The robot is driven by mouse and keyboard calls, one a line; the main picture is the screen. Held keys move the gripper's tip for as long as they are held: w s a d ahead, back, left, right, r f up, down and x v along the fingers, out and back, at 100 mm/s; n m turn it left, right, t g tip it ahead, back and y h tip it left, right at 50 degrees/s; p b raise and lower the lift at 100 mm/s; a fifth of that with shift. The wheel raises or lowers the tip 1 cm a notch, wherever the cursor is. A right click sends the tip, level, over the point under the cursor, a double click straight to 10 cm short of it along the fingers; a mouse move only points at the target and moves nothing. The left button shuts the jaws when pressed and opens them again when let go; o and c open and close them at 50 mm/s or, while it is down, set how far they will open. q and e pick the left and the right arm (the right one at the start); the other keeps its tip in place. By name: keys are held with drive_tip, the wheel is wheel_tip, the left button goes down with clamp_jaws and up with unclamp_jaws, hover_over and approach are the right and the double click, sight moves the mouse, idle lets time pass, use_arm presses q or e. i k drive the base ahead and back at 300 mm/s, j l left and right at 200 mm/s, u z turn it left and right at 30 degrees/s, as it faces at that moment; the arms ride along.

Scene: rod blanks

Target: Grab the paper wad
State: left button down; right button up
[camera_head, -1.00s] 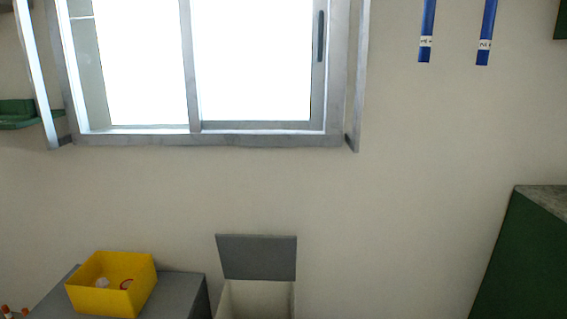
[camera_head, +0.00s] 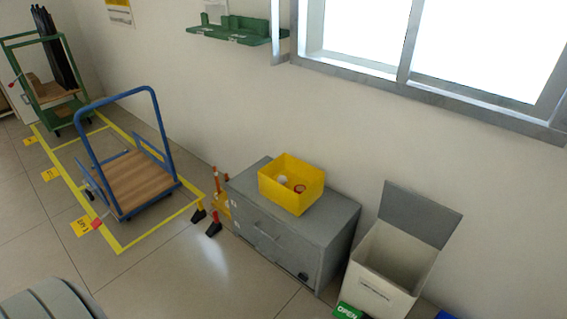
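A small whitish crumpled thing (camera_head: 283,180), which looks like the paper wad, lies inside a yellow open box (camera_head: 281,203). A small red and white round thing (camera_head: 299,188) lies beside it in the box. The box stands on top of a grey cabinet (camera_head: 318,233) against the wall. Neither of my grippers shows in the head view.
A cream bin (camera_head: 382,268) with its grey lid (camera_head: 418,214) raised stands right of the cabinet. A blue-framed trolley (camera_head: 138,180) stands inside yellow floor lines at the left. A green rack (camera_head: 45,75) is farther back. The floor before the cabinet looks clear.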

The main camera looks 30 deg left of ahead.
sight(282, 179)
drive_tip(key=u, duration=1)
drive_tip(key=i+j+z, duration=0.1)
drive_tip(key=z, duration=0.25)
drive_tip(key=i+j+z, duration=0.2)
drive_tip(key=z, duration=0.2)
drive_tip(key=i+j+z, duration=0.15)
drive_tip(key=z, duration=0.2)
drive_tip(key=j, duration=0.05)
